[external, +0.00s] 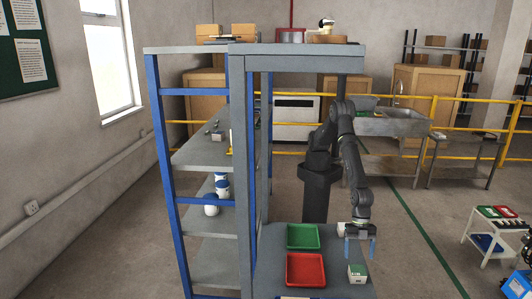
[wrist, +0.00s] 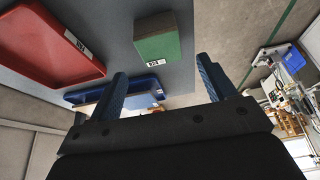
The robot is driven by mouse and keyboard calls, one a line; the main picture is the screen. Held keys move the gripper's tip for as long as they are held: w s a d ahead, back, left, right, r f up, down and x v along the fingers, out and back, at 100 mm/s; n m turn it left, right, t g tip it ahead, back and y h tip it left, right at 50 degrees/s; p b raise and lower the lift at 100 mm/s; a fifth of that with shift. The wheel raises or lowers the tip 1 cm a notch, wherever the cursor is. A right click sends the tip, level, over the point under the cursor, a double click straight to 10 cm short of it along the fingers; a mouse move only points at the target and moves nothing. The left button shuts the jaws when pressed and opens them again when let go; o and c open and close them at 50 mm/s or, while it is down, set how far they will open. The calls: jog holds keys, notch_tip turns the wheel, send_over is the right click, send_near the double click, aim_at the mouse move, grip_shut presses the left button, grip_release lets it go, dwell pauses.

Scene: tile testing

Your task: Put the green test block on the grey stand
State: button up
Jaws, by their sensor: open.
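The green test block (external: 357,271) stands on the grey worktop, right of the red tray, with a small label on its side. In the wrist view the block (wrist: 158,42) is ahead of the fingers, nearer the top of the picture. My gripper (external: 360,248) is above the block, pointing down. Its blue fingers are apart with nothing between them; the gripper also shows in the wrist view (wrist: 160,70). I cannot pick out a separate grey stand with certainty in either view.
A red tray (external: 306,271) and a green tray (external: 303,235) lie left of the block. A blue tray (wrist: 82,96) shows in the wrist view. A tall grey shelf with blue posts (external: 160,150) stands on the left. The worktop's right edge is close to the block.

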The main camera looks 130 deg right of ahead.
aim_at(358, 270)
jog(key=shift+v, duration=2.2)
jog(key=shift+f, duration=0.1)
jog(key=x, duration=1.2)
jog(key=shift+f, duration=0.1)
jog(key=shift+r, duration=0.2)
